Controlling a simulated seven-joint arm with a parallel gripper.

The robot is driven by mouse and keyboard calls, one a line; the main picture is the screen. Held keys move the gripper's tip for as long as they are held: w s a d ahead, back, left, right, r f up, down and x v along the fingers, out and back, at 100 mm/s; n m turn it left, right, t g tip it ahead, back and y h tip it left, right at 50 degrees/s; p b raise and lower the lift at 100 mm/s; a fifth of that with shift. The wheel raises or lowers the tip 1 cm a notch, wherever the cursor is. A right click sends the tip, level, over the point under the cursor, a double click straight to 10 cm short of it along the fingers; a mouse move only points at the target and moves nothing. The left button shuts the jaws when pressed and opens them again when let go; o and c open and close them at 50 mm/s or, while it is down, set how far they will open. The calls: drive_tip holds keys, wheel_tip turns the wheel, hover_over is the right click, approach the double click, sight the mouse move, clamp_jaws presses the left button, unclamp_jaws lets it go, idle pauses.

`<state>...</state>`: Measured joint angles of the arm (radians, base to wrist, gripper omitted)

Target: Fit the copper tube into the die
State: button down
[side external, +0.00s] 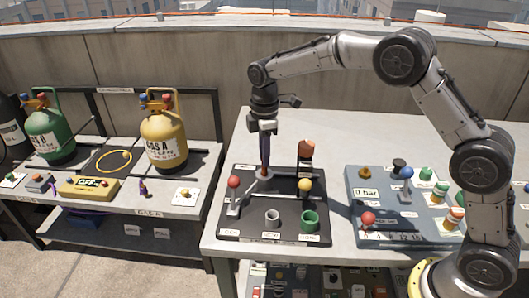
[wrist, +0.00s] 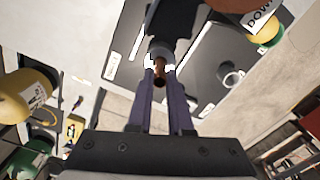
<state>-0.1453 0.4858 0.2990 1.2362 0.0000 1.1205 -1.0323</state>
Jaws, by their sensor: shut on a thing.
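My gripper (side external: 265,168) points down over the dark board (side external: 240,236) on the grey table. It is shut on the copper tube (wrist: 159,77), which shows as a short brown-orange end between the fingertips in the wrist view. In the side view the tube is mostly hidden by the fingers, with a reddish spot low at the tips. I cannot tell for certain which fitting is the die.
The board bears a red-ball lever (side external: 233,183), a yellow-ball lever (side external: 305,185), a grey ring (side external: 272,217), a green cup (side external: 310,221) and a reddish-brown cylinder (side external: 306,149). A blue-grey panel (side external: 385,222) with knobs stands right. Gas bottles (side external: 163,130) stand on the left bench.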

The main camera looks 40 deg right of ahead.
sight(264, 176)
drive_tip(key=shift+f, duration=1.7)
idle(0.6)
drive_tip(key=c, duration=0.8)
unclamp_jaws()
drive_tip(key=shift+o, duration=0.2)
drive_tip(key=shift+r, duration=0.1)
wheel_tip(264, 176, up, 14)
